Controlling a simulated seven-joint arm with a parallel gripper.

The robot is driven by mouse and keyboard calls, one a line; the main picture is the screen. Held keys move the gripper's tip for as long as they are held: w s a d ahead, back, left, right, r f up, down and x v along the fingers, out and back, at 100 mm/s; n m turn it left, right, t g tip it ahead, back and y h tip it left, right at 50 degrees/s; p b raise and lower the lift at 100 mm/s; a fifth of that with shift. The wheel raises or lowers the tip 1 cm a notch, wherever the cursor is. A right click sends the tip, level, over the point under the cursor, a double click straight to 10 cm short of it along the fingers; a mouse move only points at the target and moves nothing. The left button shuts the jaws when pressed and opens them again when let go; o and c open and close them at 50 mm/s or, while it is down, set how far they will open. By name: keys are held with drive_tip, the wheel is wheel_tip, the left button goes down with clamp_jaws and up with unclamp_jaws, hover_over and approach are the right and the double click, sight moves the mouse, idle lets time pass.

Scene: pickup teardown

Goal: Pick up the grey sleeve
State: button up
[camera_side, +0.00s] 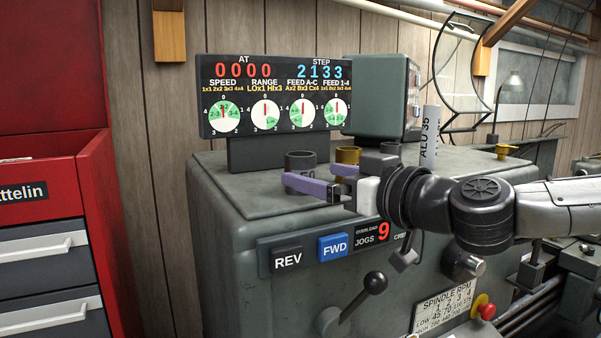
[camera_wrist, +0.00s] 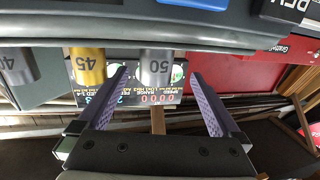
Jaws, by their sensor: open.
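A short dark grey sleeve (camera_side: 301,160) marked 50 stands upright on top of the grey machine housing (camera_side: 235,205). It also shows in the wrist view (camera_wrist: 155,67), framed between the fingertips. My gripper (camera_side: 312,180) is open, with two purple fingers pointing left, low over the housing top. In the side view the nearer finger crosses in front of the sleeve's lower part. In the wrist view the fingers (camera_wrist: 157,76) lie to either side of the sleeve with gaps. I cannot tell how deep the sleeve sits between them.
A gold sleeve (camera_side: 347,155) marked 45 stands close beside it, near one finger (camera_wrist: 88,67). Another grey cylinder (camera_wrist: 17,67) is cut by the wrist view's left edge. A taller ALU 35 cylinder (camera_side: 429,138) stands at right. The display panel (camera_side: 277,95) rises behind.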

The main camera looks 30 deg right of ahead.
sight(312, 170)
drive_tip(key=shift+d+x, duration=0.15)
drive_tip(key=shift+x, duration=1.35)
drive_tip(key=shift+d+x, duration=0.15)
drive_tip(key=shift+x, duration=1.3)
drive_tip(key=shift+c, duration=0.2)
clamp_jaws()
drive_tip(key=shift+r, duration=0.2)
